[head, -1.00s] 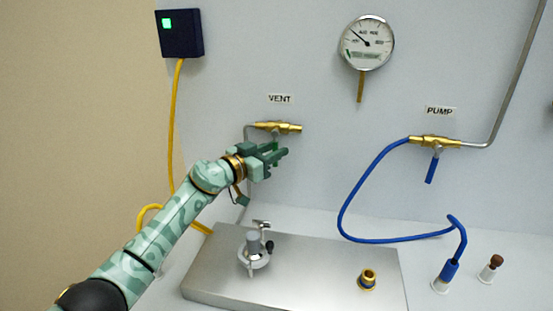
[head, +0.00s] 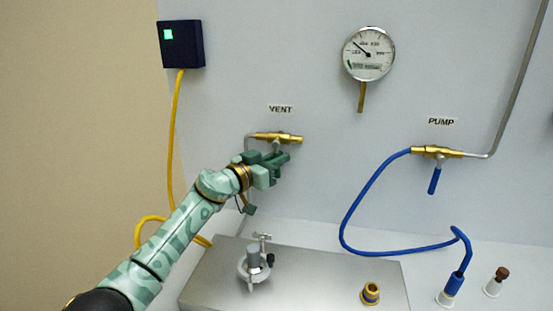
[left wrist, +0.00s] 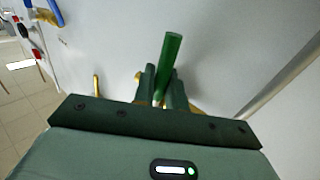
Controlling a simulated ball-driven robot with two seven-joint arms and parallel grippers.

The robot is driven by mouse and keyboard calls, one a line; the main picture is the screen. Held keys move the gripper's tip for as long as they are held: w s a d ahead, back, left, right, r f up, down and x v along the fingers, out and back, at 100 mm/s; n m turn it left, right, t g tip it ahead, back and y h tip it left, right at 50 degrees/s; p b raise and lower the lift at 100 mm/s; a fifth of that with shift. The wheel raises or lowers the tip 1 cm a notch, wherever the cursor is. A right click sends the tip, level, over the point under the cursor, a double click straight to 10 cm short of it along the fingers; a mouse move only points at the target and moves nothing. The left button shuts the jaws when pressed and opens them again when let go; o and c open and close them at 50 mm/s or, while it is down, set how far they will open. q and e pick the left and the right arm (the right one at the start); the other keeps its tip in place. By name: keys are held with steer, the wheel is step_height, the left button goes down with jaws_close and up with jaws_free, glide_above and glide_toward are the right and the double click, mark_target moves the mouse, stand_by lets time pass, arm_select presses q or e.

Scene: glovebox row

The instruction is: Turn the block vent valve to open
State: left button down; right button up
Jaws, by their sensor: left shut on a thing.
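The vent valve (head: 279,138) is a brass fitting on the upright panel, under the VENT label (head: 280,108). My left gripper (head: 283,158) is just below its brass body in the head view and hides most of its handle. In the left wrist view the gripper (left wrist: 164,85) is shut on the green handle (left wrist: 172,52), which sticks out past the fingers. The exact angle of the handle is hard to tell in the head view. My right gripper is not in view.
The pump valve (head: 437,152) with its blue handle (head: 435,181) and blue hose (head: 345,219) is to the right. A gauge (head: 368,53) hangs above. A metal block (head: 320,275) with a small clamp fitting (head: 254,263) lies below. A yellow cable (head: 172,140) runs down at the left.

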arm_select(q)
steer(key=n, duration=0.1)
steer(key=d+n+t, duration=0.1)
steer(key=shift+n+h, duration=0.3)
steer(key=shift+h, duration=0.1)
steer(key=shift+s+d+r+n+t, duration=0.15)
steer(key=shift+d+n+t, duration=0.1)
steer(key=shift+n+t, duration=0.6)
steer(key=shift+d+r+n+t, duration=0.15)
steer(key=shift+n+t, duration=0.3)
steer(key=shift+n, duration=0.7)
steer(key=shift+d, duration=0.1)
steer(key=c, duration=1.5)
jaws_free()
steer(key=shift+c, duration=0.2)
